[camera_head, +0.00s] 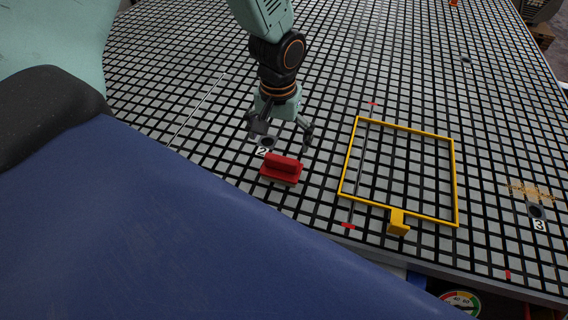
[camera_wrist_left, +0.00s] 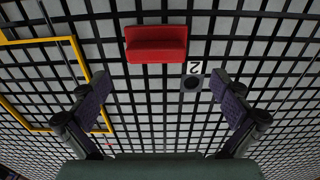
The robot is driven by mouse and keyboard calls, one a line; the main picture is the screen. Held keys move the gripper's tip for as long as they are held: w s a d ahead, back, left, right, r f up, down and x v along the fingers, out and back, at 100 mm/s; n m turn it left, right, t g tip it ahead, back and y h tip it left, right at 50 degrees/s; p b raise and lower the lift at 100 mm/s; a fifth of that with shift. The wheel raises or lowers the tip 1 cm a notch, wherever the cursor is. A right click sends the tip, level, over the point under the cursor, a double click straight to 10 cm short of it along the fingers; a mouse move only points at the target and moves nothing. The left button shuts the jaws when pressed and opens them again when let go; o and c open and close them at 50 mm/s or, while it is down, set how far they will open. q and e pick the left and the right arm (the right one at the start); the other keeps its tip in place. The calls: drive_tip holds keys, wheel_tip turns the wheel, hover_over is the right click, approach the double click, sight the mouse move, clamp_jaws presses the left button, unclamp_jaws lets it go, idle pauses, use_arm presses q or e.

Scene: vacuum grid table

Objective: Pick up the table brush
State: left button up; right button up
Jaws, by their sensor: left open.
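The table brush is a small red block with a raised red grip (camera_head: 281,168). It lies on the grid table near its front edge, beside the mark "2". In the left wrist view the brush (camera_wrist_left: 156,43) is at the top, a little left of centre, beyond my fingertips. My left gripper (camera_head: 281,136) is above the table just behind the brush, open and empty, with its fingers apart. The gripper does not touch the brush. My right gripper is in neither view.
A yellow rectangular frame (camera_head: 454,180) with a yellow block (camera_head: 398,222) on its front side lies right of the brush. A dark hole (camera_head: 537,211) marked "3" and sawdust (camera_head: 533,191) are farther right. A thin rod (camera_head: 196,111) lies at left. A gauge (camera_head: 460,303) sits below the edge.

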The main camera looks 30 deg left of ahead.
sight(281, 159)
use_arm(q)
wheel_tip(281, 159, down, 7)
drive_tip(key=shift+d+f, duration=0.15)
drive_tip(key=shift+s+d+f, duration=0.15)
drive_tip(key=shift+d+f, duration=0.05)
drive_tip(key=shift+d, duration=0.1)
drive_tip(key=shift+w+a+f, duration=0.15)
drive_tip(key=shift+w+a, duration=0.05)
drive_tip(key=shift+a, duration=0.05)
drive_tip(key=c, duration=0.3)
drive_tip(key=shift+s+d, duration=0.2)
drive_tip(key=shift+d, duration=0.05)
drive_tip(key=c, duration=0.6)
drive_tip(key=shift+a, duration=0.1)
drive_tip(key=c, duration=0.3)
